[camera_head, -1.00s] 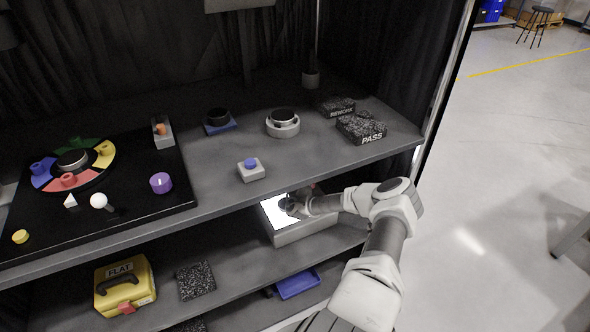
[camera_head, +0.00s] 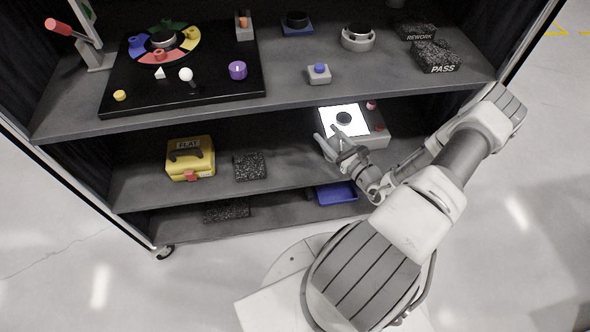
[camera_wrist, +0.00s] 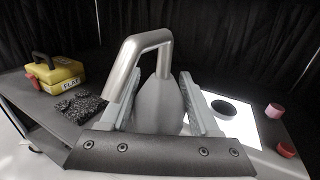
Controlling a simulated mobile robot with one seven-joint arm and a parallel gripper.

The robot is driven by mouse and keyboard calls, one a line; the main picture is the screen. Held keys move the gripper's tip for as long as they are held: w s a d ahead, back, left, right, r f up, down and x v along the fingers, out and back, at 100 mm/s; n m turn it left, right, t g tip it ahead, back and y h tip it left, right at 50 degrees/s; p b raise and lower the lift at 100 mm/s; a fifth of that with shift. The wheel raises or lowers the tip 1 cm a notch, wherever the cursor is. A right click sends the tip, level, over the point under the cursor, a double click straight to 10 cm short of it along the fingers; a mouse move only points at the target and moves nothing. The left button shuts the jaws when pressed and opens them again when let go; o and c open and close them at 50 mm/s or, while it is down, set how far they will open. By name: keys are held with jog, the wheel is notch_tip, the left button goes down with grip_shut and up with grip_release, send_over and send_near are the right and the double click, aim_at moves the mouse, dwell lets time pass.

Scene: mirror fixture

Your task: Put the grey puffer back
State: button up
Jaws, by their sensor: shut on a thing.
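The grey puffer (camera_wrist: 158,108), a grey bulb with a bent silver tube, stands between the two fingers of my gripper (camera_wrist: 160,78) in the wrist view. My gripper is shut on its bulb, and the tube rises above and bends to the left. In the head view my gripper (camera_head: 345,152) is at the front left of the lit box (camera_head: 378,140) on the middle shelf. There the puffer is hard to tell from the fingers.
A dark round disc (camera_head: 344,118) lies on the lit panel. A yellow FLAT case (camera_head: 190,160) and a black speckled block (camera_head: 249,166) sit left on that shelf. A blue tray (camera_head: 336,194) is below. The top shelf (camera_head: 290,68) overhangs.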

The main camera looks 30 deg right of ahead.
jog(key=shift+w+a+f+b, duration=0.6)
jog(key=shift+w+a+f, duration=0.75)
jog(key=shift+f, duration=0.5)
jog(key=shift+w+a+f+b, duration=0.55)
jog(key=shift+w+a+f, duration=0.6)
jog(key=shift+a+f, duration=0.6)
jog(key=shift+w+a+f+b, duration=0.6)
jog(key=shift+w+a+f, duration=0.7)
jog(key=shift+f, duration=0.65)
jog(key=shift+f, duration=0.15)
jog(key=o, duration=0.8)
